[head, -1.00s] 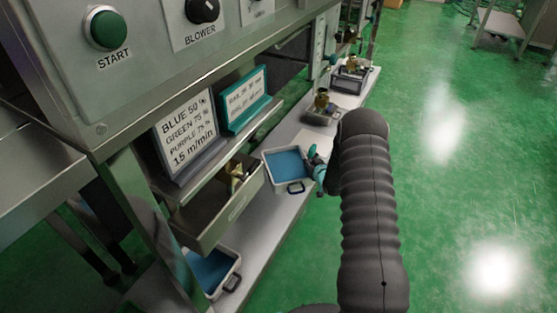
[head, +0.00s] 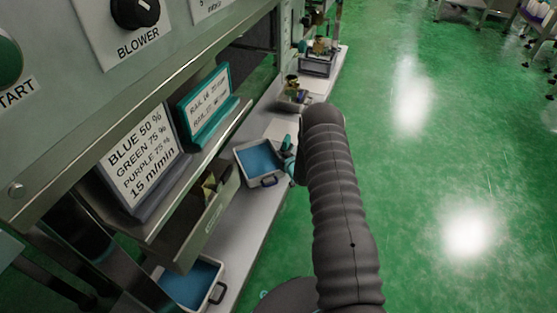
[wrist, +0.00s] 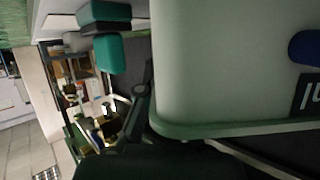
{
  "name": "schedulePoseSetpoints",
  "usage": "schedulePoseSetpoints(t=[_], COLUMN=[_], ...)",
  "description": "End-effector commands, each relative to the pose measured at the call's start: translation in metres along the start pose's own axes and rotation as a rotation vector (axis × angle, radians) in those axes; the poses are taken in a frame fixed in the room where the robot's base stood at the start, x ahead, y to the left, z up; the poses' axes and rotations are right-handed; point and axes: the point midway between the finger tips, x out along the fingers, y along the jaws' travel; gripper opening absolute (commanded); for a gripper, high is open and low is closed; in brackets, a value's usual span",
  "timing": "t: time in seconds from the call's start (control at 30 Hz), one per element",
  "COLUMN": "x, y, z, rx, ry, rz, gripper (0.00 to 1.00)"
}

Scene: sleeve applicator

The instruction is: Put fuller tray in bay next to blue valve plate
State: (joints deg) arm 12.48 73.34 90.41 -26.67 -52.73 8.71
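A pale tray with blue contents (head: 240,172) and a dark handle is on the low grey shelf, with my gripper (head: 288,152), teal at the fingers, at its right side. A second pale tray with blue contents (head: 221,293) is lower left, partly under the drawer. I cannot tell which tray is fuller. In the wrist view a large pale surface with a rounded greenish rim (wrist: 220,70) fills the right, and teal blocks show at upper left. Whether my fingers are closed on the rim is hidden. No blue valve plate can be made out.
Small brass-coloured parts (head: 292,82) and a grey bin (head: 318,65) stand further along the shelf. An open drawer (head: 212,222) juts out above the second tray, below sign boards (head: 140,155).

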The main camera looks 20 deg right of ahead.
Motion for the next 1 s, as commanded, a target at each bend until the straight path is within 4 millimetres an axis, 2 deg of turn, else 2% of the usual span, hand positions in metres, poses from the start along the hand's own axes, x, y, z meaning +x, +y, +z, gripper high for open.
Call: schedulePoseSetpoints(t=[0.1, 0.17, 0.57, 0.6, 0.7, 1.0], x=[0.007, 0.009, 0.011, 0.01, 0.01, 0.009], y=[-0.001, -0.001, -0.001, -0.001, -0.001, -0.001], z=[0.016, 0.02, 0.024, 0.024, 0.023, 0.022], rx=[0.0, 0.0, 0.0, 0.0, 0.0, 0.0], ry=[0.0, 0.001, 0.002, -0.001, -0.001, -0.001], rz=[-0.002, -0.001, -0.001, -0.001, -0.001, -0.001], gripper=[0.0, 0.0, 0.0, 0.11, 0.31, 0.31])
